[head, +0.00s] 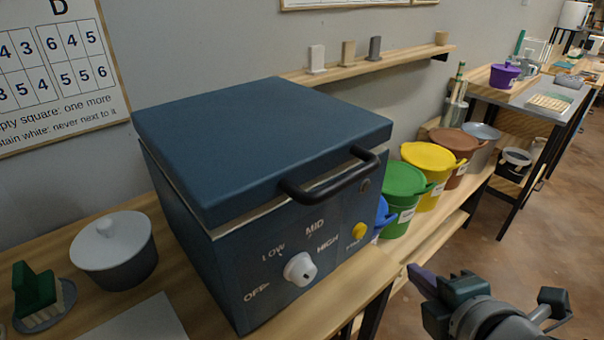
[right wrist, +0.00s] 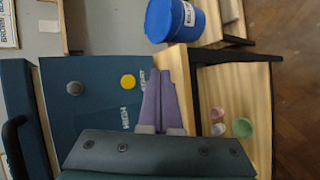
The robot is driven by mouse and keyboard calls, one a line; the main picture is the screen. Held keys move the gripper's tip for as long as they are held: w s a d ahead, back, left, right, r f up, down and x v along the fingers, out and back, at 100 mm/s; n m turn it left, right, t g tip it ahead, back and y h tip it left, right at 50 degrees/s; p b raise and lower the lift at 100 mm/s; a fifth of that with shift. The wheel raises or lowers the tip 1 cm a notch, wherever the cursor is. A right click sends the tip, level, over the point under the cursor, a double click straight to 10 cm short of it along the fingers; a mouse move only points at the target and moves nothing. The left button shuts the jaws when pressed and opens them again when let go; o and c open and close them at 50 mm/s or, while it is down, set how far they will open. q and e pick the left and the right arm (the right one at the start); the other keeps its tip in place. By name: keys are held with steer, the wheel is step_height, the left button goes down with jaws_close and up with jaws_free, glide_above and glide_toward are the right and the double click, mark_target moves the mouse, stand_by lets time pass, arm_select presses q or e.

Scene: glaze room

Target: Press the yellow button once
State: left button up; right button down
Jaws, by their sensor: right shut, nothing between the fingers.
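The yellow button (head: 358,230) sits on the front face of the blue kiln box (head: 260,150), to the right of the white dial (head: 300,269). The button also shows in the right wrist view (right wrist: 128,82), left of my fingertips. My right gripper (head: 415,274) is shut and empty, in front of the kiln and to the right of the button, apart from it. Its purple fingers (right wrist: 162,85) lie together in the wrist view. The kiln's lid is down, with a black handle (head: 333,180). My left gripper is not in view.
Blue, green (head: 404,195), yellow (head: 432,170) and brown buckets stand right of the kiln on a wooden bench. A lidded grey pot (head: 115,255) and a green brush (head: 36,290) are at left. Open floor (head: 540,225) lies at right.

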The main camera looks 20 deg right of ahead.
mark_target(360, 231)
steer(key=w, duration=0.1)
steer(key=w+a+b, duration=0.1)
steer(key=w, duration=0.1)
steer(key=w+a+b, duration=0.1)
steer(key=w, duration=0.1)
steer(key=shift+w+a+f, duration=0.1)
steer(key=shift+w+a, duration=0.05)
steer(key=shift+w, duration=0.05)
steer(key=shift+w+a, duration=0.25)
steer(key=shift+w, duration=0.4)
steer(key=shift+w, duration=0.1)
stand_by(1.3)
steer(key=shift+w+a, duration=0.15)
steer(key=shift+w, duration=0.15)
steer(key=shift+w+a+b, duration=0.15)
steer(key=shift+w+b, duration=0.25)
steer(key=shift+b, duration=0.05)
stand_by(0.6)
stand_by(0.3)
steer(key=shift+s+d+p, duration=0.3)
steer(key=shift+s+p, duration=0.2)
steer(key=shift+s, duration=0.3)
